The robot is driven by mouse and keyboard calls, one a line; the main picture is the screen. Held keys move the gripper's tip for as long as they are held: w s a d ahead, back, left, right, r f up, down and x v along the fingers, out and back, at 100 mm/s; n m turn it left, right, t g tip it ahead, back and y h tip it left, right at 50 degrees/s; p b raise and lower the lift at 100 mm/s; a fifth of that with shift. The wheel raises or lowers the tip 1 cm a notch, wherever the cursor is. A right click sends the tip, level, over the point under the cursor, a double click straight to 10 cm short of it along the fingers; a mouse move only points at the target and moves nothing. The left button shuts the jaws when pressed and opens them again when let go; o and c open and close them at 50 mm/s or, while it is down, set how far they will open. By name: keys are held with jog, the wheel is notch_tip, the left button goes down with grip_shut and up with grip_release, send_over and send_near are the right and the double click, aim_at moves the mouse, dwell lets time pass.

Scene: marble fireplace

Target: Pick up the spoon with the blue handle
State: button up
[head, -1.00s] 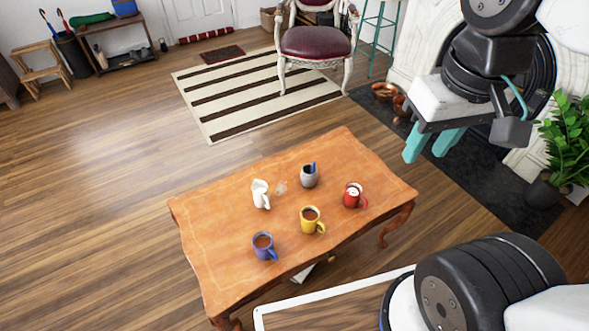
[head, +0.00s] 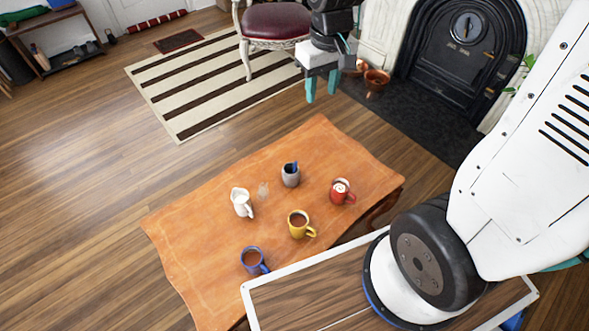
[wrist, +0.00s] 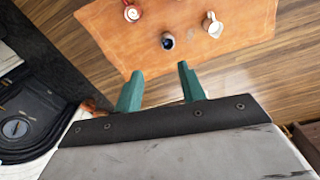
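The spoon's blue handle (head: 294,166) sticks up out of a small grey cup (head: 289,178) on the wooden table (head: 215,270) in the head view; the rest of the spoon is hidden inside. The grey cup also shows in the wrist view (wrist: 168,43), with a dark blue patch at its mouth. My gripper (head: 321,88) has two teal fingers pointing down, apart and empty. In the head view it appears beyond the table's far edge, above and right of the cup. In the wrist view the fingertips (wrist: 160,71) show below the cup, not touching it.
Around the grey cup stand a white pitcher (head: 242,203), a red mug (head: 341,192), a yellow mug (head: 299,224) and a blue mug (head: 254,261). A red-seated chair (head: 275,22) and copper pots (head: 375,80) are beyond the table. The table's left part is bare.

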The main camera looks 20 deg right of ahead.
jog(key=w+a+f+n, duration=0.1)
jog(key=w+f, duration=0.6)
jog(key=f, duration=0.5)
send_over(295, 173)
notch_tip(295, 173, down, 8)
jog(key=shift+n+g, duration=0.4)
jog(key=shift+n, duration=0.1)
jog(key=f, duration=1.9)
jog(key=shift+w+d+f, duration=0.1)
jog(key=shift+w+f, duration=0.1)
jog(key=shift+f, duration=0.15)
grip_shut()
